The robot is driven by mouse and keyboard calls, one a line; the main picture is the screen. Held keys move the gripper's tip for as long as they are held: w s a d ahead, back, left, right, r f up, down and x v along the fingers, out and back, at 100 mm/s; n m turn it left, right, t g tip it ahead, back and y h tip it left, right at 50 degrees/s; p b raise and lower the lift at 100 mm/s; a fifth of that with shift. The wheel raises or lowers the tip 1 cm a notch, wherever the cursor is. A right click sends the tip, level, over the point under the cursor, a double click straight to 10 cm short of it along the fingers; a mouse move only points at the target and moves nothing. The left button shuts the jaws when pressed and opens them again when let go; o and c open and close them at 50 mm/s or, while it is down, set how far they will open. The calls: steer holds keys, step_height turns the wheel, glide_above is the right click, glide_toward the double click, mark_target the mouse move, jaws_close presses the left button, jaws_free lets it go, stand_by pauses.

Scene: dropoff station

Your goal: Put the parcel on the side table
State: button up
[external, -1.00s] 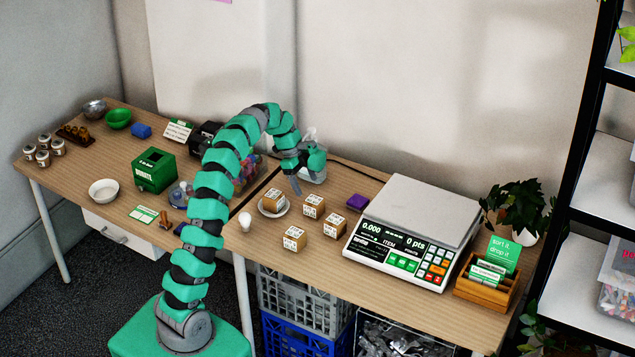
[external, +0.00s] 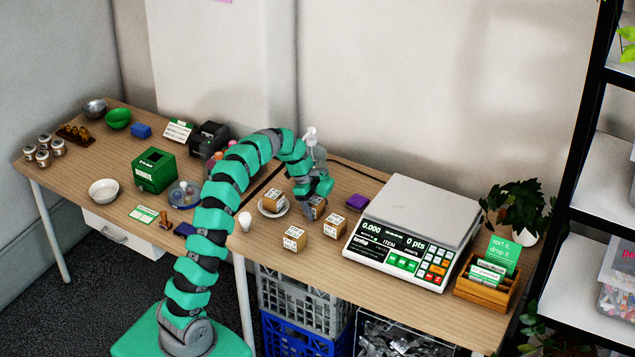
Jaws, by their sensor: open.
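Several small cardboard parcels with white labels are on the right-hand wooden table. One parcel (external: 273,201) sits on a small white saucer. A second parcel (external: 318,209) stands to its right, partly hidden by my gripper (external: 311,199). A third parcel (external: 334,225) and a fourth parcel (external: 294,238) stand nearer the front. My gripper points down, open, at the second parcel; I cannot tell whether the fingers touch it. Another wooden table (external: 83,150) adjoins on the left; which table is the side table is not marked.

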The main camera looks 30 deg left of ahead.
steer(key=c, duration=1.4)
steer(key=shift+o, duration=0.4)
steer(key=shift+r, duration=0.1)
steer(key=shift+r, duration=0.1)
